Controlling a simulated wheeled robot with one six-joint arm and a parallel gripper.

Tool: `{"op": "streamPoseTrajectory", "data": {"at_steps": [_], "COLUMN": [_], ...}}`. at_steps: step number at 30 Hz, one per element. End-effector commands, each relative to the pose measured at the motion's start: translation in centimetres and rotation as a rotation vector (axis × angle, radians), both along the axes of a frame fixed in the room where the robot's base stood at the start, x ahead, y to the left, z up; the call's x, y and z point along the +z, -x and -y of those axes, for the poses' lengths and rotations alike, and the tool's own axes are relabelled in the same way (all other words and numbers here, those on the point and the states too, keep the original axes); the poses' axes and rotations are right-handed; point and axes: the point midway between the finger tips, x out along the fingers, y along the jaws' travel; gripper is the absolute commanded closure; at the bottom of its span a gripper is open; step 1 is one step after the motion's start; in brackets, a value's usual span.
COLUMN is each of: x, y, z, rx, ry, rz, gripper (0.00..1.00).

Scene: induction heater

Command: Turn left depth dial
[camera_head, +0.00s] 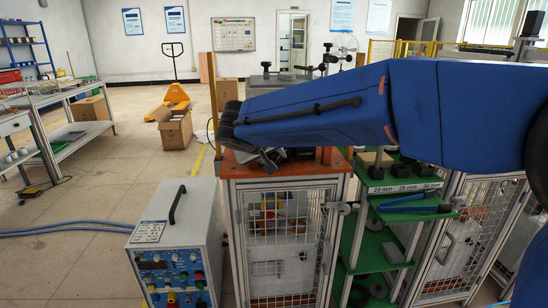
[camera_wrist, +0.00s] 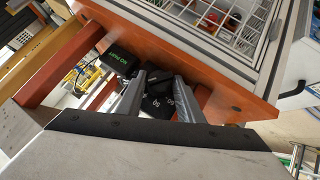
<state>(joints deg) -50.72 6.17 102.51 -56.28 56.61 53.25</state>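In the wrist view, a black part with white markings that look like "50" (camera_wrist: 160,105) sits between the two grey fingers of my gripper (camera_wrist: 160,78). It looks like a depth dial, but which one I cannot tell. The fingers stand apart on either side of it; whether they touch it is unclear. A black box with a green display (camera_wrist: 117,62) is just beyond the left finger. In the head view my gripper (camera_head: 266,158) is low at the wooden top of the mesh cabinet, mostly hidden by my blue arm, and the dial is hidden.
The orange-brown wooden frame (camera_wrist: 222,100) lies close to the right finger. In the head view, the mesh-door cabinet (camera_head: 283,245) stands below my arm. A control unit with knobs (camera_head: 173,262) stands to its left, a green shelf (camera_head: 375,252) to its right. The floor at left is mostly free.

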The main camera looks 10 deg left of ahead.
Motion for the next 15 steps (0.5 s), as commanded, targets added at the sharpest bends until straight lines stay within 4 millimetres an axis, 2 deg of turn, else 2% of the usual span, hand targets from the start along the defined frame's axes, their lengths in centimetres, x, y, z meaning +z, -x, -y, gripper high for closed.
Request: {"op": "streamPoseTrajectory", "data": {"at_steps": [2,15], "x": [-0.06,-0.11], "y": [0.05,0.00], "z": [-0.11,0.02], "rx": [0.001,0.000], "ry": [0.000,0.000], "rz": [-0.001,-0.002], "gripper": [0.51,0.51]}}
